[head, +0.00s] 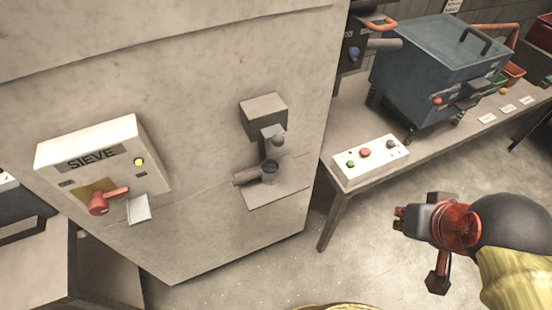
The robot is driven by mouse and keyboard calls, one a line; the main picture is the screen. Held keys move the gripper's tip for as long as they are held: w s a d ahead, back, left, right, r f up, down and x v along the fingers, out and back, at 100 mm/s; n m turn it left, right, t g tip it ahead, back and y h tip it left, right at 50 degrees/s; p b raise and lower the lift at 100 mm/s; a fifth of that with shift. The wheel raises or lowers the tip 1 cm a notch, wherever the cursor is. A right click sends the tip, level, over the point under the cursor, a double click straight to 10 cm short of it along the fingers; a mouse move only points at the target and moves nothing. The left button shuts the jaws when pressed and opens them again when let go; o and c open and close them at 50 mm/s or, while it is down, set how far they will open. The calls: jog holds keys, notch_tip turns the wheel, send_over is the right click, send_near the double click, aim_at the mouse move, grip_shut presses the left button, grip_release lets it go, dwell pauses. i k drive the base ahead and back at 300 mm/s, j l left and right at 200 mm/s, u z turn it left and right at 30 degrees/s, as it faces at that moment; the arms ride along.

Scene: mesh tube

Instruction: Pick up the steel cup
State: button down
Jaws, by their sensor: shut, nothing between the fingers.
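A small dark grey metal cup (270,173), which looks like the steel cup, sits under the spout of a grey box-shaped fixture (264,112) on the large pale panel. Its open mouth faces up, and a short grey cylinder (246,177) juts out to its left. I cannot tell whether the two are joined. My gripper (400,220) is at the right, in front of the bench and well apart from the cup. Its fingers point left and are shut and empty.
A white SIEVE box (95,160) with a red handle (107,200) is at left. A bench (337,205) at right bears a button box (369,161) and a blue machine (435,65). Bare floor (285,268) lies between panel and bench.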

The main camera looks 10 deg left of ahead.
aim_at(269, 172)
jog(key=j+u, duration=0.95)
jog(key=u, duration=0.2)
